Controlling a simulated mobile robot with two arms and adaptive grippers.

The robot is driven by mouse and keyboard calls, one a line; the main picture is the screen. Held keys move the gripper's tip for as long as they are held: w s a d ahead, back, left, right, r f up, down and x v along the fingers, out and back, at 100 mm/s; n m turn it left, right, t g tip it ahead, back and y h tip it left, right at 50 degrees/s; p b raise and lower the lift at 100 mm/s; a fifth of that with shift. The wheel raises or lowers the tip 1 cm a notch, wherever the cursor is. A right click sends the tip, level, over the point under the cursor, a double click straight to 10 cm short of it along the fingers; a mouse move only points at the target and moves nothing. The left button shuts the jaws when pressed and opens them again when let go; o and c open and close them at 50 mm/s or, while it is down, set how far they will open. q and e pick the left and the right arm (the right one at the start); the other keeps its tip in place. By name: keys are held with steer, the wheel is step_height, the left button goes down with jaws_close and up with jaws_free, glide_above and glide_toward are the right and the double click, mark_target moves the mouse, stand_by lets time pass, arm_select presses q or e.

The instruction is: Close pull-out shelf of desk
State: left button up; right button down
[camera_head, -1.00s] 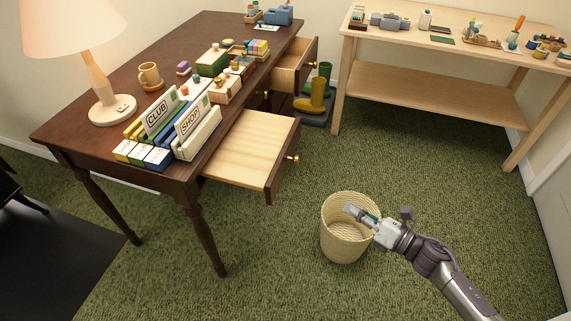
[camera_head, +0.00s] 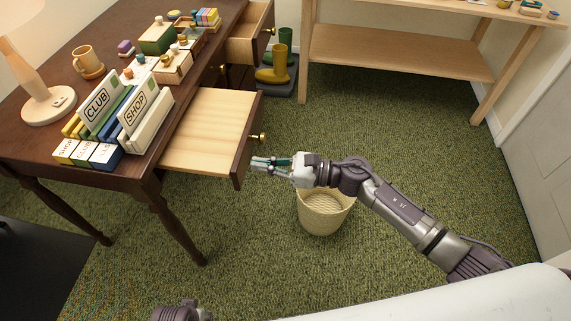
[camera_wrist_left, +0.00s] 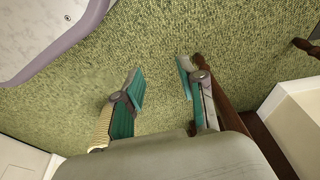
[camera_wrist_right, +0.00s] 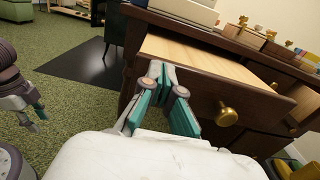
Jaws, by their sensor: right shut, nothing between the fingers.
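The pull-out shelf (camera_head: 212,122) of the dark wooden desk (camera_head: 95,160) stands extended, its pale board bare. Its dark front has a brass knob (camera_head: 262,137). My right gripper (camera_head: 256,164) is shut and empty, its fingertips close to the shelf front below and beside the knob; I cannot tell if they touch. In the right wrist view the fingertips (camera_wrist_right: 165,74) overlap the front panel (camera_wrist_right: 200,92), left of the knob (camera_wrist_right: 226,116). My left gripper (camera_wrist_left: 160,80) is open and empty above the carpet in the left wrist view.
A wicker basket (camera_head: 325,212) stands on the green carpet under my right wrist. Another drawer (camera_head: 245,48) is open farther back. Boots (camera_head: 275,68) stand beside it. A lamp (camera_head: 42,95), mug (camera_head: 86,60) and file holders (camera_head: 115,120) are on the desktop.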

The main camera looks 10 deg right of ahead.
arm_select(q)
steer(key=shift+s+f, duration=0.2)
steer(key=shift+f, duration=0.2)
arm_select(e)
steer(key=shift+x, duration=1.4)
steer(key=shift+a, duration=0.1)
steer(key=b, duration=0.3)
glide_toward(171, 155)
arm_select(q)
step_height(171, 155, up, 18)
steer(key=f+t+b, duration=0.1)
steer(key=b, duration=0.2)
arm_select(e)
steer(key=x, duration=0.4)
steer(key=shift+a+r, duration=0.3)
steer(key=shift+a, duration=0.05)
steer(key=b+x, duration=0.1)
steer(key=x, duration=0.2)
steer(key=shift+a, duration=0.1)
steer(key=shift+b+x, duration=0.7)
steer(key=shift+x, duration=0.4)
steer(key=shift+r, duration=0.3)
arm_select(q)
steer(key=w+d+r+t+h, duration=0.1)
steer(key=w+d+t, duration=0.1)
steer(key=w, duration=0.4)
steer(key=shift+w+t, duration=0.35)
steer(key=shift+t, duration=0.55)
arm_select(e)
steer(key=shift+r, duration=0.1)
